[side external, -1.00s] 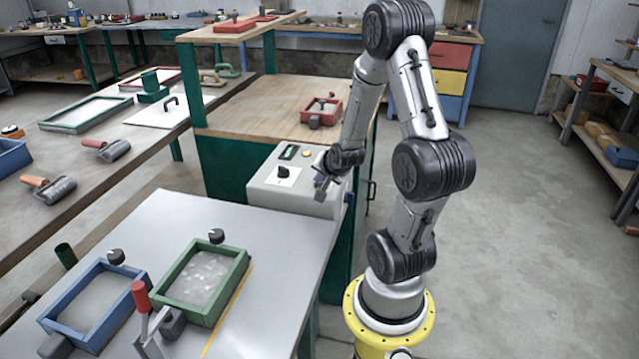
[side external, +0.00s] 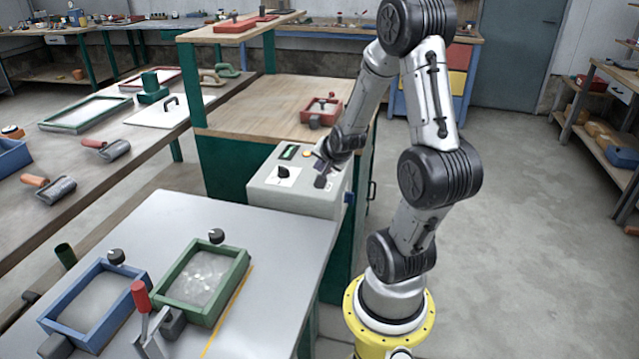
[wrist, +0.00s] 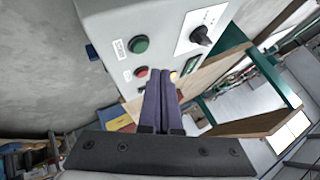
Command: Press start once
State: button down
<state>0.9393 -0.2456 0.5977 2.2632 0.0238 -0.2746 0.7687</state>
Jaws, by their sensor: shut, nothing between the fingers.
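The grey control box (side external: 265,196) stands behind the metal table in the side external view. In the wrist view its face (wrist: 112,20) carries a green button (wrist: 138,44) and a red button (wrist: 142,72), each beside a small label too small to read. A black knob (wrist: 200,35) on a white plate and a lit amber lamp (wrist: 174,75) are also there. My gripper (side external: 320,181) is over the box's right part. Its fingers (wrist: 160,72) are shut and empty, pointing at the box between the red button and the lamp. I cannot tell whether they touch it.
A green frame (side external: 236,283) and a blue frame (side external: 45,323) lie on the metal table (side external: 170,215), with a red-handled lever (side external: 140,296) in front. A red tray (side external: 315,119) sits on the wooden bench behind the box.

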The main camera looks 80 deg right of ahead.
jog(key=shift+r, duration=1.5)
jog(key=shift+s+a+f, duration=0.1)
jog(key=shift+a+f, duration=0.1)
jog(key=shift+f, duration=0.05)
jog(key=shift+s+a+f+n+g+y, duration=0.3)
jog(key=shift+s+a+f+n+y, duration=0.1)
jog(key=shift+a+f+n, duration=0.15)
jog(key=shift+s+a+f+n+g+y, duration=0.3)
jog(key=shift+s+a+n+y, duration=0.15)
jog(key=shift+a, duration=0.2)
jog(key=s+a+r+n+y, duration=0.1)
jog(key=a+r+n+y, duration=0.1)
jog(key=a+n, duration=0.4)
jog(key=s+a+r+n+t+y, duration=0.1)
jog(key=a+r+n, duration=0.4)
jog(key=a, duration=0.7)
jog(key=s+a+r+n+y, duration=0.1)
jog(key=a+r+n, duration=0.3)
jog(key=a, duration=0.5)
jog(key=n+y, duration=0.1)
jog(key=n, duration=0.1)
jog(key=shift+s+a+n+y, duration=0.3)
jog(key=shift+s+n+y, duration=0.05)
jog(key=shift+n, duration=0.05)
